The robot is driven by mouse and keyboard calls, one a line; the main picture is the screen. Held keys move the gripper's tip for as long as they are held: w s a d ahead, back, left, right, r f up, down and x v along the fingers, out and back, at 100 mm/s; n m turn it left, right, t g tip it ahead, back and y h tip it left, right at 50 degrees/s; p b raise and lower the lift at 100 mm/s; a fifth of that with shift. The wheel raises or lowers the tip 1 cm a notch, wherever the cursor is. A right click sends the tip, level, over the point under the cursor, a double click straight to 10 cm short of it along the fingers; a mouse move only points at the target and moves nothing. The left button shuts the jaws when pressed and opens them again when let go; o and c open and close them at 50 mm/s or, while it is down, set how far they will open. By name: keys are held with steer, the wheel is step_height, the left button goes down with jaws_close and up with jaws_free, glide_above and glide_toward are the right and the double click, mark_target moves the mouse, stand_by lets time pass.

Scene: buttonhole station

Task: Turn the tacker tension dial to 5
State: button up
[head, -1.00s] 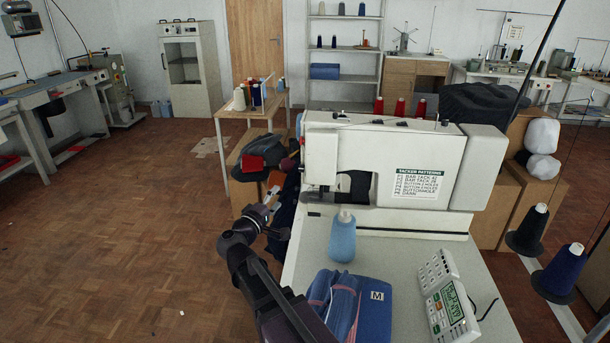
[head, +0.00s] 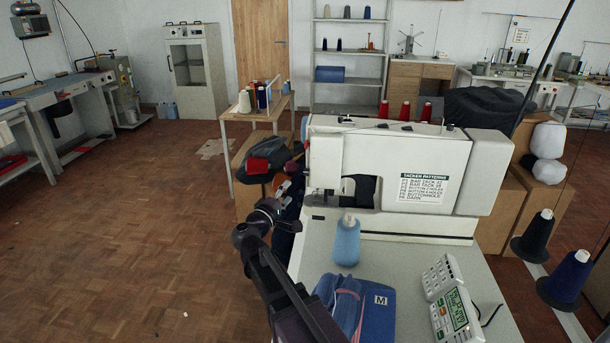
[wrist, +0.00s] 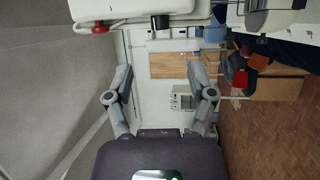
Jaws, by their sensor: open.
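The white tacker (head: 400,170) stands on a grey worktop (head: 395,265), with a printed pattern list (head: 423,188) on its front. My gripper (head: 284,187) is beside the left end of the tacker, small and partly lost against dark cloth. In the wrist view my gripper (wrist: 160,70) has its two fingers wide apart with nothing between them. Part of a white machine body (wrist: 130,8) lies along the top of that view, with a red knob (wrist: 99,27) and a black block (wrist: 160,21). I cannot make out the tension dial or its numbers.
A small table (head: 262,112) with spools is behind my gripper.

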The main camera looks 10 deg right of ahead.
mark_target(307, 172)
steer(key=p+x, duration=0.1)
steer(key=x, duration=0.8)
steer(key=shift+w+d, duration=0.2)
steer(key=shift+w, duration=0.05)
jaws_close()
